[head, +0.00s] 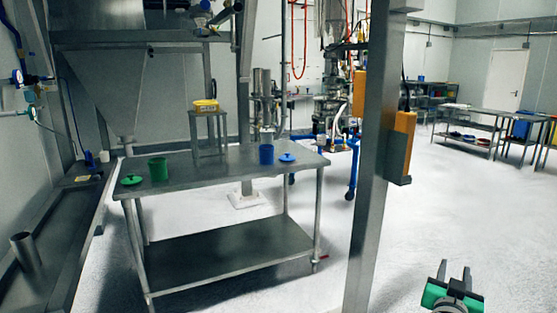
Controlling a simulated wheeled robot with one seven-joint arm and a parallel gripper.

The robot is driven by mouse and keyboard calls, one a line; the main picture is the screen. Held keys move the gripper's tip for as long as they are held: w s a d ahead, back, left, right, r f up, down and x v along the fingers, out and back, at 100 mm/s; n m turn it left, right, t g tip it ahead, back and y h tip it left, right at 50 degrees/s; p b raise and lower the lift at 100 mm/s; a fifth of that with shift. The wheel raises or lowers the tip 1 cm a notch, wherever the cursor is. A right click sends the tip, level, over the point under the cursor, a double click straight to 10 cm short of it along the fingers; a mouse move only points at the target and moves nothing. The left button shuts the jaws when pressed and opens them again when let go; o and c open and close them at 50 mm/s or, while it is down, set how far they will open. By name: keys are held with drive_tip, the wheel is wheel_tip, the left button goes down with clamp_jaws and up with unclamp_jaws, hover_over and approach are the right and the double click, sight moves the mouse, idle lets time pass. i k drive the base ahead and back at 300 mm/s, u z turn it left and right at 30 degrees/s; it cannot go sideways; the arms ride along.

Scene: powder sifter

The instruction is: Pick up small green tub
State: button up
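The small green tub (158,169) stands upright on the left part of the steel table (215,175). A green lid (131,180) lies flat on the table to its left, apart from it. My gripper (454,270) is at the lower right of the head view, far from the table and the tub. Its two dark fingers point up and stand apart with a clear gap between them. Nothing shows between them.
A blue tub (266,155) and blue lid (287,158) are on the table's right part. A small stand (209,130) there bears a yellow tub (206,106). A steel post (372,160) rises between my gripper and the table. Open floor (440,210) lies at right.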

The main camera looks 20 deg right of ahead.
sight(158, 172)
drive_tip(key=i, duration=2.65)
drive_tip(key=u, duration=3.65)
drive_tip(key=k, duration=0.3)
drive_tip(key=z, duration=1.15)
drive_tip(key=i, duration=0.5)
drive_tip(key=z, duration=0.05)
